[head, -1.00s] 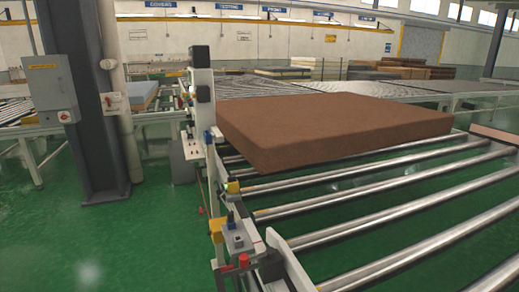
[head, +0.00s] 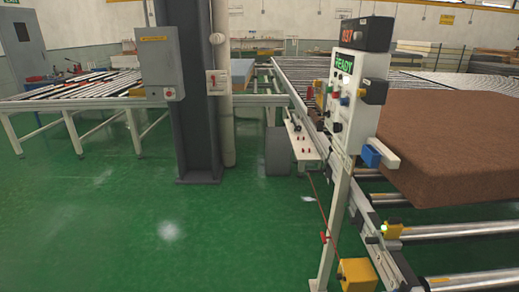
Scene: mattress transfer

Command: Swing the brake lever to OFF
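I cannot make out a brake lever for certain in the head view. A white control post (head: 345,158) stands right of centre, with a green READY sign (head: 343,64) and several coloured buttons and switches. A small red part (head: 323,237) sits low beside the post; I cannot tell what it is. A yellow box (head: 357,272) is at the post's foot, near the bottom edge. The brown mattress (head: 440,140) lies flat on the roller conveyor (head: 465,230) at the right. My gripper is not in view.
A dark column (head: 187,100) with a grey cabinet (head: 160,62) and a red-handled switch box (head: 216,82) stands left of centre. Another roller table (head: 70,90) is behind it. The green floor (head: 130,235) is clear at front left.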

